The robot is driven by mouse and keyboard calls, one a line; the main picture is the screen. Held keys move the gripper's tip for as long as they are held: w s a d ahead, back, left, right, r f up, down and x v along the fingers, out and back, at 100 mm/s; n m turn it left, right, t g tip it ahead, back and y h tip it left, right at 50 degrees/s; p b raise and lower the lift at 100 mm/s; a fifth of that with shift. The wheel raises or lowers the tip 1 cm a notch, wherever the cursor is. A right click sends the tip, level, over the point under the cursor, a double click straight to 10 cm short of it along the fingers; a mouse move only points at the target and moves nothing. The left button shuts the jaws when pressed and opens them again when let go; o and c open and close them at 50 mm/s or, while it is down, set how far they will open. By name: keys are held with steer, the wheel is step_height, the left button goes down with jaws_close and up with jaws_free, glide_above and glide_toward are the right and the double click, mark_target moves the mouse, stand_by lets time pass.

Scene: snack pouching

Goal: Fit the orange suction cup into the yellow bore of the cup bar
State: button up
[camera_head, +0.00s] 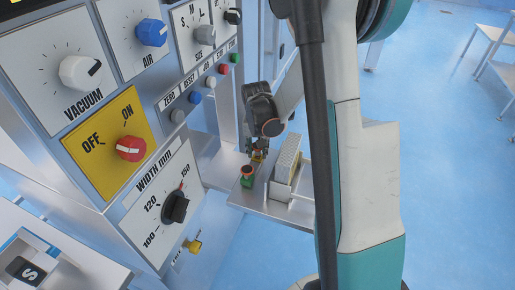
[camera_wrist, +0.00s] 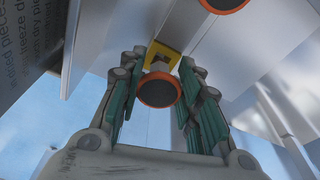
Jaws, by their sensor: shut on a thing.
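The orange suction cup (camera_wrist: 159,90), an orange ring around a dark face, shows between the teal-padded fingers of my gripper (camera_wrist: 163,62) in the wrist view. My gripper is shut on it. The square yellow bore plate (camera_wrist: 161,48) shows just beyond the cup, whose rim lies below it in the picture. I cannot tell whether the cup's stem is in the bore. In the head view my gripper (camera_head: 258,155) is low over the grey shelf, and the cup in it is too small to make out clearly. The rest of the cup bar is hard to separate from the pale surfaces.
A second orange-rimmed dark disc (camera_wrist: 225,3) shows at the wrist view's top. A beige block (camera_head: 287,160) stands right of my gripper; the control panel (camera_head: 95,130) is left.

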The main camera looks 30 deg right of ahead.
steer(key=shift+f+b, duration=0.65)
steer(key=shift+f, duration=0.15)
steer(key=o, duration=1.1)
steer(key=r, duration=0.4)
steer(key=s+r, duration=0.1)
steer(key=r, duration=0.3)
steer(key=a+r, duration=0.1)
steer(key=r, duration=0.3)
steer(key=shift+s, duration=0.2)
